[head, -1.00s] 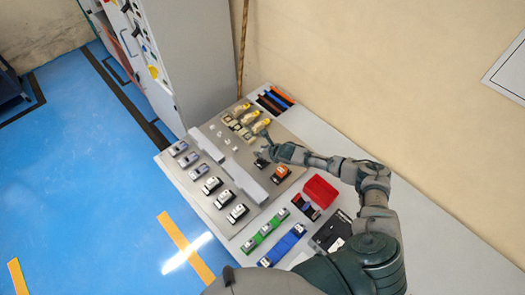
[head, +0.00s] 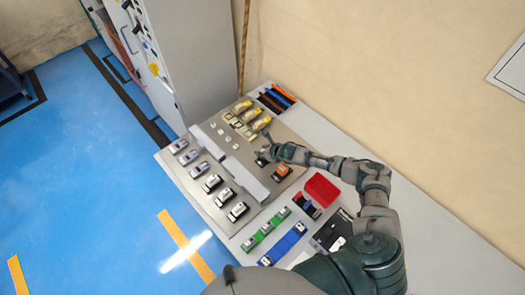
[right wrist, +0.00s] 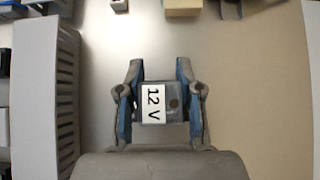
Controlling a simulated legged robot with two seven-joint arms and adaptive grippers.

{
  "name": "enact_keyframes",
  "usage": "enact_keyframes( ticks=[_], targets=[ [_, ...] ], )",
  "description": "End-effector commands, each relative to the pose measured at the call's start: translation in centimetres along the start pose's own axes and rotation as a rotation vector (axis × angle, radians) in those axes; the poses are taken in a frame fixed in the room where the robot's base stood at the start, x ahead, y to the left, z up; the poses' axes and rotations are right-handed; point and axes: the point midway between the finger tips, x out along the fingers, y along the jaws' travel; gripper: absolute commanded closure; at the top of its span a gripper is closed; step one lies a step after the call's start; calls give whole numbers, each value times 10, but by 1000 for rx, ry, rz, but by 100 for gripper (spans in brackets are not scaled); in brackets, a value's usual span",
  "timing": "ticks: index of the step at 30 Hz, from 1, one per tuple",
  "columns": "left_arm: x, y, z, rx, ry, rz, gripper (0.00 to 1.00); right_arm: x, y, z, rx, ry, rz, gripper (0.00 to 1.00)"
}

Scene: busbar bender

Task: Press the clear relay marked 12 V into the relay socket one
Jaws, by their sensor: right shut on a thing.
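My right gripper (head: 264,152) is over the grey mounting plate (head: 225,205) on the bench. In the right wrist view my right gripper (right wrist: 156,100) is shut on the clear relay (right wrist: 172,102), whose white label reads 12 V. The relay sits between the two blue-padded fingers, with the plate behind it. In the head view the relay is too small to make out. I cannot tell which part on the plate is relay socket one. My left gripper is not in view.
A grey slotted duct (right wrist: 45,95) runs along the left of the wrist view. Yellow-topped parts (head: 251,115), several small white blocks (head: 221,132), an orange part (head: 282,171) and a row of devices (head: 212,183) are on the plate. A red bin (head: 322,189) stands right of it.

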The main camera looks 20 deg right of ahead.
Motion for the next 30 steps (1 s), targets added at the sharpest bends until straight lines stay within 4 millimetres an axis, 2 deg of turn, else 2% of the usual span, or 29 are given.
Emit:
enact_keyframes(
  ticks=[12,13,16,26,30],
  targets=[
    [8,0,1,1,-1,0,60,8,1,-8,0,3,2,100],
    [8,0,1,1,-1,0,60,8,2,-8,1,3,2,62],
    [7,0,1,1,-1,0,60,8,2,-8,0,3,2,37],
    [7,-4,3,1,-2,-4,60,6,0,-8,1,1,1,35],
    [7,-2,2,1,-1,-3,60,-6,-1,-8,0,1,1,35]
  ],
)
